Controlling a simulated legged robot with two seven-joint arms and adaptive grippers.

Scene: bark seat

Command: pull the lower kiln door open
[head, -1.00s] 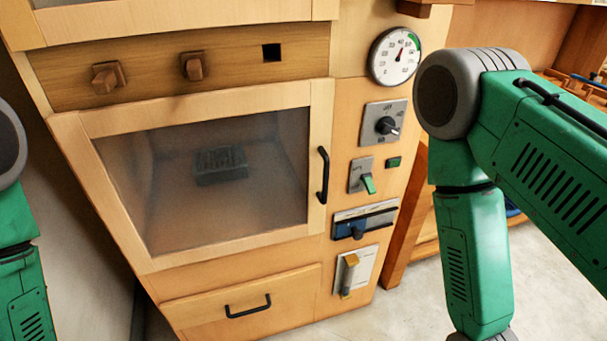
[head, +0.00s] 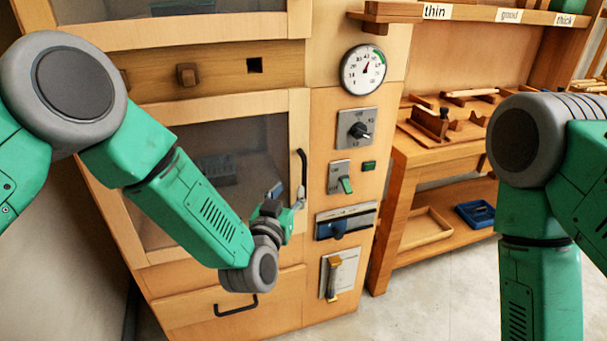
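The lower kiln door (head: 298,115) has a pale wood frame around a dark glass pane. It looks closed against the kiln. Its black upright bar handle (head: 302,160) is on the right side of the frame. My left arm crosses in front of the pane and hides much of it. My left gripper (head: 288,193) is at the lower end of the handle, with its two fingertips apart. One fingertip overlaps the handle in the picture; I cannot tell whether it touches. My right arm shows at the right edge, but its gripper is out of view.
Right of the door are a round gauge (head: 363,69), a black knob plate (head: 357,129), a green-lever switch (head: 341,178) and a blue slider (head: 338,226). A drawer (head: 190,312) lies below. A wooden workbench (head: 440,155) with trays stands at the right. Floor between is clear.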

